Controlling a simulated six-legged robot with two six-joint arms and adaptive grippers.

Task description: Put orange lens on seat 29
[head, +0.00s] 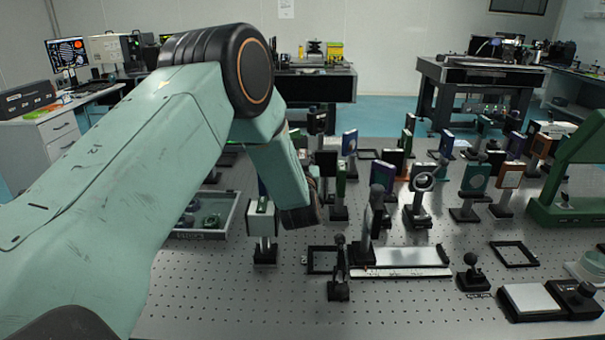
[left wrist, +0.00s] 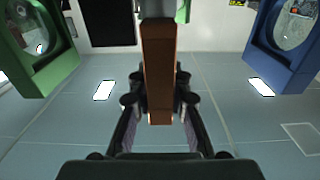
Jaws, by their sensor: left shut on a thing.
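In the left wrist view, an orange, upright, flat piece, the orange lens seen edge-on (left wrist: 158,62), stands between the fingers of my left gripper (left wrist: 159,104). The fingers close on it from both sides near its lower end. In the head view, my left arm reaches over the table and its bent forearm hides the gripper fingers and the held lens. I cannot read any seat number, so I cannot tell which place is seat 29. My right gripper is not in view.
A green-framed lens (left wrist: 38,45) and a blue-framed lens (left wrist: 285,48) flank the held piece. The perforated table (head: 400,310) carries many mounted optics. An empty black frame (head: 536,257) lies at the right. A large green stand (head: 570,214) is at the right edge.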

